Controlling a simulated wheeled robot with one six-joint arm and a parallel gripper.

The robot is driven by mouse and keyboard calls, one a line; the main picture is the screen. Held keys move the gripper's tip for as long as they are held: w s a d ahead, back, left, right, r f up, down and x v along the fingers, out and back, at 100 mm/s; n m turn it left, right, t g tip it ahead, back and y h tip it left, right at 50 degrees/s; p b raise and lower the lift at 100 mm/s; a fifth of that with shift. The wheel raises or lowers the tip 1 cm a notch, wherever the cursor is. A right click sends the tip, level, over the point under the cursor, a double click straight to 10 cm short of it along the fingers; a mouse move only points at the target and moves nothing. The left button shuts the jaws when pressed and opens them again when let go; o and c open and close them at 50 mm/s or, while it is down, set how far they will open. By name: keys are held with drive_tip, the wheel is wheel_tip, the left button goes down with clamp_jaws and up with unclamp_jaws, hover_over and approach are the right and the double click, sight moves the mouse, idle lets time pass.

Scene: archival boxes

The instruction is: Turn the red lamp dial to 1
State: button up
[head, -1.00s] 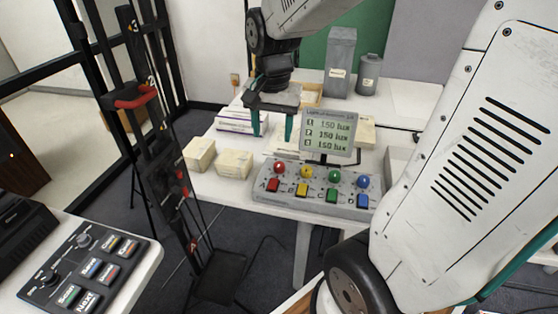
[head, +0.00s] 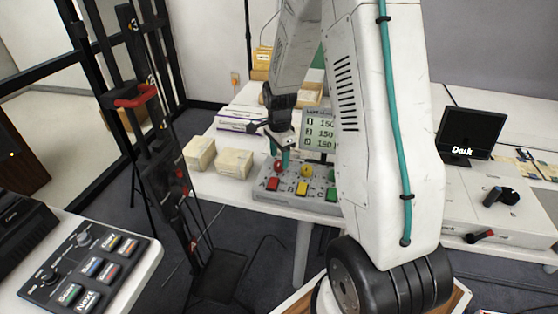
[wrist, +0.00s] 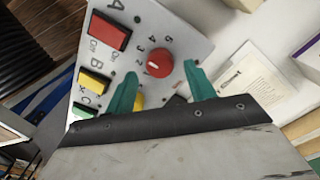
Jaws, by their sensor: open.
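The red dial (wrist: 158,62) is on a grey control panel (head: 262,190), beside a red button (wrist: 109,31) marked A. Small numbers ring the dial, and a short white mark on it faces that side, but its exact number is unclear. The dial also shows in the head view (head: 279,167). My gripper (wrist: 162,78) is open, its two teal fingers either side of the dial's near side in the wrist view, apparently above the panel. I see no contact. A yellow dial (wrist: 139,100) is partly hidden by a finger.
Behind the panel stands a lux display (head: 318,130), partly hidden by my arm. Pale boxes (head: 234,163) sit left of the panel. My arm hides the panel's right end.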

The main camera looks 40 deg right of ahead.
drive_tip(key=shift+f, duration=1.1)
drive_tip(key=shift+c, duration=0.3)
drive_tip(key=c, duration=0.9)
